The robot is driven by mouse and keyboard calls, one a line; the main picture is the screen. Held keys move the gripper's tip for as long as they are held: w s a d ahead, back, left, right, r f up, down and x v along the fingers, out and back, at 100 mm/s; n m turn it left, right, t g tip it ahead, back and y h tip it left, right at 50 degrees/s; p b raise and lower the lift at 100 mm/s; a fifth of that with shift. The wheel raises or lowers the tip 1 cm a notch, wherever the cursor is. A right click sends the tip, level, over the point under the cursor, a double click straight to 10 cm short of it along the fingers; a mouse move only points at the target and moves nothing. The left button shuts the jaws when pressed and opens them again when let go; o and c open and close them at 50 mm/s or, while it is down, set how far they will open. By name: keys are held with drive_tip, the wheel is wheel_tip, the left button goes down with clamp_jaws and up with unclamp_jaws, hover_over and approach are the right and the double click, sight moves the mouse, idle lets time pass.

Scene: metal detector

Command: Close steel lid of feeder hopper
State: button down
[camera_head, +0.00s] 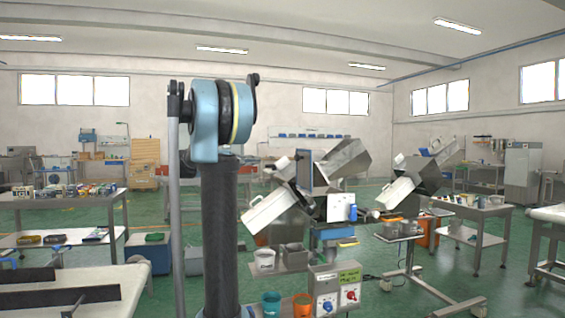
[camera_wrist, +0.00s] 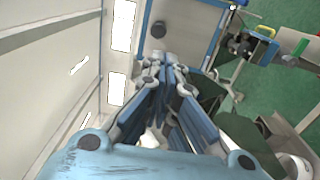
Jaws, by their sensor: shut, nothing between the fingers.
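In the head view, a machine stands in the middle distance with tilted steel hopper-like boxes, one at the centre (camera_head: 345,163) and one to the right (camera_head: 423,174). A pale tilted panel with a handle (camera_head: 268,210) slopes down at the left of the centre group. I cannot tell for certain which part is the feeder hopper's lid. In the wrist view, my gripper (camera_wrist: 165,62) is shut and empty. Its fingers point towards a pale grey panel (camera_wrist: 185,22) with a black round knob. I cannot tell whether the fingertips touch it. My gripper does not show in the head view.
A control box (camera_head: 336,288) with red and blue knobs stands low in front. A table with small goods (camera_head: 75,198) is at left, and a wheeled stand (camera_head: 405,268) at right. A white bucket (camera_wrist: 296,166) shows in the wrist view. Green floor lies between.

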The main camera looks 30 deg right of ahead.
drive_tip(key=x, duration=1.4)
drive_tip(key=shift+r, duration=0.15)
drive_tip(key=shift+d, duration=0.1)
